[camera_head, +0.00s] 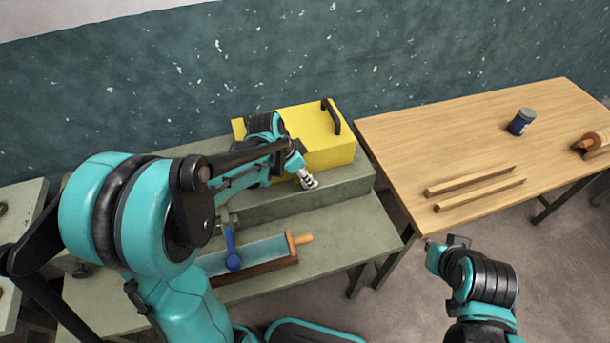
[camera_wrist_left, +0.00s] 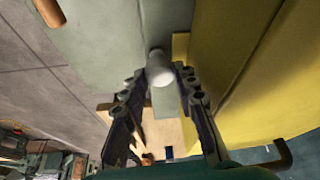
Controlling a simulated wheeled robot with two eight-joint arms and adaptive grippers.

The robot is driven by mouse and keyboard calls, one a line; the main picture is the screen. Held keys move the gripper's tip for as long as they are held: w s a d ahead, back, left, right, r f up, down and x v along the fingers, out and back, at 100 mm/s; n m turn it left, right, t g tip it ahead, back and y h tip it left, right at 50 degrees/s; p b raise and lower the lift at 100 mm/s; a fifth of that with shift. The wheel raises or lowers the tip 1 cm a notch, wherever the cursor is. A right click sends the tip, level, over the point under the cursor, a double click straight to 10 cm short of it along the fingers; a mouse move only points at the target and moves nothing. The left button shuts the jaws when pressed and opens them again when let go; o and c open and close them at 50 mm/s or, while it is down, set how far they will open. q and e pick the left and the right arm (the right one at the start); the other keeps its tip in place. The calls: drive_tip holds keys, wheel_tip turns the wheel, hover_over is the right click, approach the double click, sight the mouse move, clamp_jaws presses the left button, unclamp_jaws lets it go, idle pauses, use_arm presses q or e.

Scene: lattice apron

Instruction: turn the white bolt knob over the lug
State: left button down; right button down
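The white bolt knob (camera_wrist_left: 160,68) sits between the fingertips of my left gripper (camera_wrist_left: 160,78) in the left wrist view. The fingers stand apart on either side of it, with a narrow gap on the left; contact on the right cannot be told. In the head view my left gripper (camera_head: 306,180) is at the front of the yellow box (camera_head: 316,140), low by the green ledge. A small yellow piece (camera_wrist_left: 180,46) shows beside the knob, but I cannot make out the lug for certain. My right gripper (camera_head: 447,246) is away from the box, near the wooden table's front edge.
The yellow box has a black handle (camera_head: 331,116). On the green bench (camera_head: 345,235) lies a blue-topped tray (camera_head: 262,250) with a blue lever and an orange handle. The wooden table (camera_head: 440,135) holds two wooden strips (camera_head: 480,194) and a dark blue can (camera_head: 521,121).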

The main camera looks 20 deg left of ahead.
use_arm(q)
drive_tip(key=shift+n, duration=0.4)
drive_tip(key=n, duration=0.1)
drive_tip(key=n+t+y, duration=0.1)
drive_tip(key=n, duration=0.1)
drive_tip(key=shift+s+d+n+p, duration=0.1)
drive_tip(key=shift+d+n+p, duration=0.05)
drive_tip(key=shift+n+p, duration=0.2)
drive_tip(key=n+y, duration=0.2)
drive_tip(key=n, duration=0.2)
drive_tip(key=shift+d+n+t, duration=0.1)
drive_tip(key=shift+n+t, duration=0.15)
drive_tip(key=shift+t, duration=0.05)
drive_tip(key=n+y, duration=0.1)
drive_tip(key=n, duration=0.3)
drive_tip(key=shift+d+y, duration=0.1)
drive_tip(key=shift+y, duration=0.3)
drive_tip(key=shift+n+g+y, duration=0.6)
drive_tip(key=shift+n+y, duration=0.1)
drive_tip(key=shift+n, duration=1.5)
drive_tip(key=c, duration=1.5)
unclamp_jaws()
drive_tip(key=shift+o, duration=0.2)
